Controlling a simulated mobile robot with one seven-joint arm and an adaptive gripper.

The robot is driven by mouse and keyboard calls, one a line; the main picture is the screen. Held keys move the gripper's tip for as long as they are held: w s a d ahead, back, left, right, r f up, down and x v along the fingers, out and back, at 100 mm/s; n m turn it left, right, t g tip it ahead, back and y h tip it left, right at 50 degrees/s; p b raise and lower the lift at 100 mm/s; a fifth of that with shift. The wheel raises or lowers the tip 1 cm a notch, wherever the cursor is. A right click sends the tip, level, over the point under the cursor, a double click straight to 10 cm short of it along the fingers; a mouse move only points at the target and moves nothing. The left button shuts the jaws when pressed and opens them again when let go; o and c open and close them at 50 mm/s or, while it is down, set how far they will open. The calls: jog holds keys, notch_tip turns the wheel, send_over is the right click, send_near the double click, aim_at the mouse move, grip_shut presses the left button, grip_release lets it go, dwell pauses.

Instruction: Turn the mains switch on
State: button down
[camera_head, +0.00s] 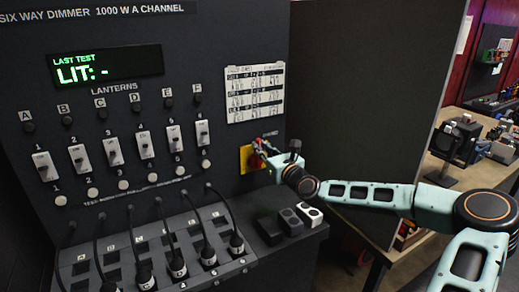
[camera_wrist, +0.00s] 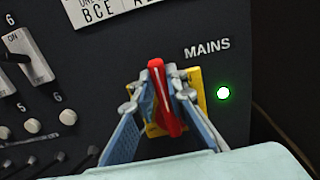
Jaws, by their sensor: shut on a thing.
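The mains switch is a red handle (camera_wrist: 165,100) on a yellow plate (camera_wrist: 196,88), with the word MAINS printed at its upper right in the wrist view. My gripper (camera_wrist: 165,118) is around the red handle, with a blue-grey finger on each side, shut on it. A round lamp (camera_wrist: 223,93) right of the plate glows green. In the head view the yellow plate (camera_head: 245,158) shows at the panel's lower right, and my gripper (camera_head: 262,150) covers much of the handle.
The dimmer panel (camera_head: 225,32) carries a display (camera_head: 107,67) reading "LIT: -", several sliders and round buttons. Cables plug into the sloped patch board below. Small dark and white blocks (camera_head: 309,214) sit on the ledge under my gripper. A dark partition (camera_head: 370,100) stands to the right.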

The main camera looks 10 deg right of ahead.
dwell(0.3)
jog(key=c, duration=1.9)
grip_release()
jog(key=shift+c, duration=0.2)
jog(key=v, duration=1.2)
